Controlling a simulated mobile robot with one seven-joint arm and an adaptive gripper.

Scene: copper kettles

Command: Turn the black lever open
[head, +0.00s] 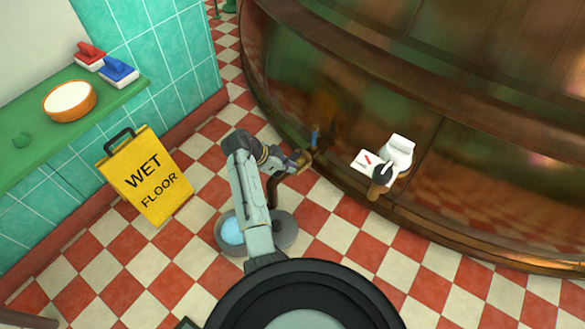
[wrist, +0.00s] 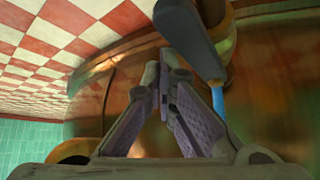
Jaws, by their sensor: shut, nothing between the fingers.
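A dark grey-black lever (wrist: 190,38) with a rounded end crosses the top of the wrist view, close beyond my fingertips. A brass pipe part shows behind it, with a blue piece (wrist: 218,102) below. My gripper (wrist: 163,88) is shut and empty, its fingertips just left of and below the lever; I cannot tell whether they touch. In the head view my gripper (head: 290,163) is at the brass fitting (head: 304,158) low on the copper kettle (head: 345,110). The blue piece (head: 315,135) stands there, and the dark lever is not clear in that view.
A bucket (head: 231,232) stands under my arm. A yellow wet floor sign (head: 146,178) stands left.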

